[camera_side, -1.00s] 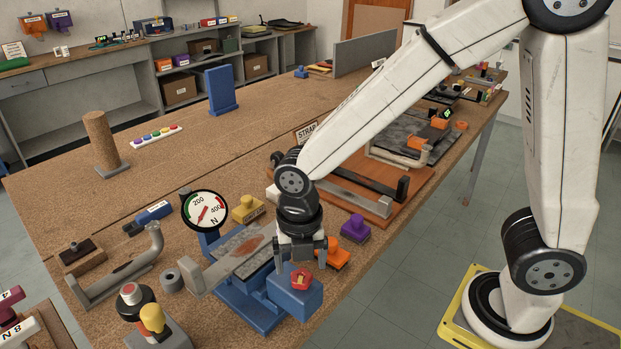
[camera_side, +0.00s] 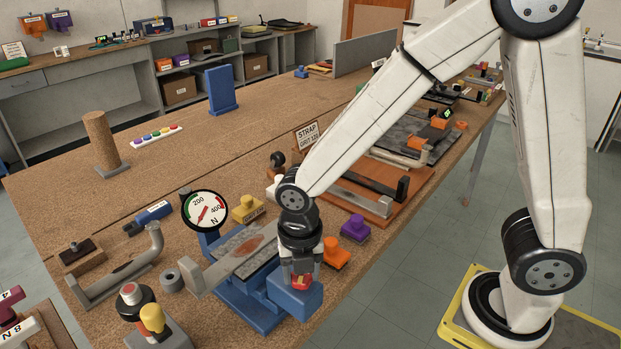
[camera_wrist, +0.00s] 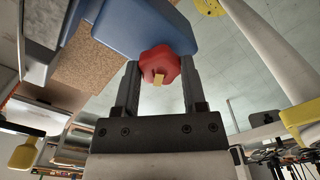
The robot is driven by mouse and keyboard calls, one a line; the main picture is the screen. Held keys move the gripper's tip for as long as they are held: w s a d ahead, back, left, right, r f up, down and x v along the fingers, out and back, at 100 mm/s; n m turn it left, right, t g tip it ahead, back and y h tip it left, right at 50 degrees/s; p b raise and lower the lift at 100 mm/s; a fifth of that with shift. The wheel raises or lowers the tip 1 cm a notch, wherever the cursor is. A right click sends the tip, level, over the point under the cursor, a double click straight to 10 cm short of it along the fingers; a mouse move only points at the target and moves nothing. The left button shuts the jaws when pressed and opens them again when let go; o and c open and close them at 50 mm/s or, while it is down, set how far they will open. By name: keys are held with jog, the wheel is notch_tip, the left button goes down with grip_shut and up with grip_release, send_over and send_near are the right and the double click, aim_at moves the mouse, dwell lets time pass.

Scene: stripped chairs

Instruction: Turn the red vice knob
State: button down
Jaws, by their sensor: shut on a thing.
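The red vice knob (camera_side: 301,283) sits at the front end of the blue vice (camera_side: 252,311). In the wrist view the red knob (camera_wrist: 160,66) shows a small yellow mark and lies between my two fingers, in front of the blue vice body (camera_wrist: 150,24). My gripper (camera_side: 301,277) is over the knob, pointing down in the side view, and is shut on it. The fingers hide part of the knob in the side view. A flat grey piece with a rusty patch (camera_side: 248,247) lies across the vice.
A round gauge (camera_side: 204,210) stands behind the vice. An orange knob block (camera_side: 336,254) and a purple one (camera_side: 355,228) are close on the right. A post with red and yellow knobs (camera_side: 153,320) is at the left front. The bench edge is near.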

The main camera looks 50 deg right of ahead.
jog(key=shift+m, duration=0.3)
jog(key=m, duration=1)
jog(key=shift+s+m, duration=0.1)
jog(key=shift+m, duration=0.2)
jog(key=m, duration=0.3)
jog(key=shift+m, duration=0.3)
jog(key=m, duration=0.3)
jog(key=shift+s+m, duration=0.1)
jog(key=shift+m, duration=0.2)
jog(key=m, duration=0.3)
jog(key=shift+m, duration=0.4)
jog(key=m, duration=0.6)
jog(key=shift+s+f+m, duration=0.1)
jog(key=shift+m, duration=0.3)
